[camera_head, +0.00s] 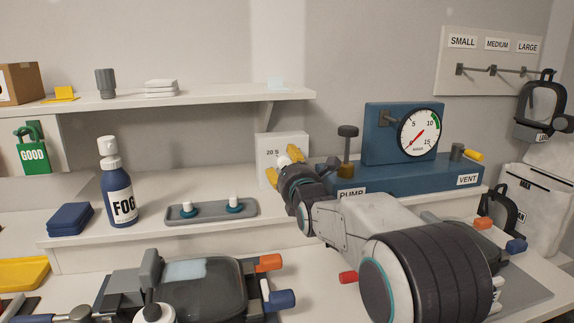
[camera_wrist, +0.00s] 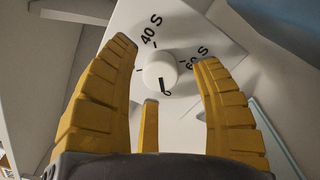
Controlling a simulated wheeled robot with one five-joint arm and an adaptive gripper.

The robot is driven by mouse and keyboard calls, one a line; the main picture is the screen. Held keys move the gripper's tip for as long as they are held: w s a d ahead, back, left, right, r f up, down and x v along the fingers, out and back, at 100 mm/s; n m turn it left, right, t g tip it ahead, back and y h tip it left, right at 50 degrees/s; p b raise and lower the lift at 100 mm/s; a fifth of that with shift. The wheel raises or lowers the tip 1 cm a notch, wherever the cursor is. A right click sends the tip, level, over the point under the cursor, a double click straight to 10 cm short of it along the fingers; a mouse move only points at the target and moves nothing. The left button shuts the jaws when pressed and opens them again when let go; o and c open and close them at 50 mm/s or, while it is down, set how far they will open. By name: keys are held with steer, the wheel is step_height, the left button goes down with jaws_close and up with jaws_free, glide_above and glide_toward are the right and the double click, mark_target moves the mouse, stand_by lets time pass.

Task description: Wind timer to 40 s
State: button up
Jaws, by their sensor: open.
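The timer is a white box (camera_head: 266,142) under the shelf, with "20 S" showing on its face in the head view. In the wrist view its face (camera_wrist: 187,22) shows "40 S" at upper left, "60 S" at right and a "0" below the round white knob (camera_wrist: 158,66). A dark mark on the knob points toward the 0. My gripper (camera_head: 284,166) is open in front of the timer. In the wrist view my gripper (camera_wrist: 165,52) has yellow fingers on either side of the knob, with visible gaps. The "20 S" label is hidden there.
A blue pump unit with a gauge (camera_head: 418,132) stands just right of the timer. A grey tray (camera_head: 212,211) with two white-topped pegs and a blue FOG bottle (camera_head: 118,196) are to the left. The shelf (camera_head: 200,98) runs above.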

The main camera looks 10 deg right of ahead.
steer(key=shift+w, duration=0.3)
steer(key=shift+c, duration=0.3)
jaws_close()
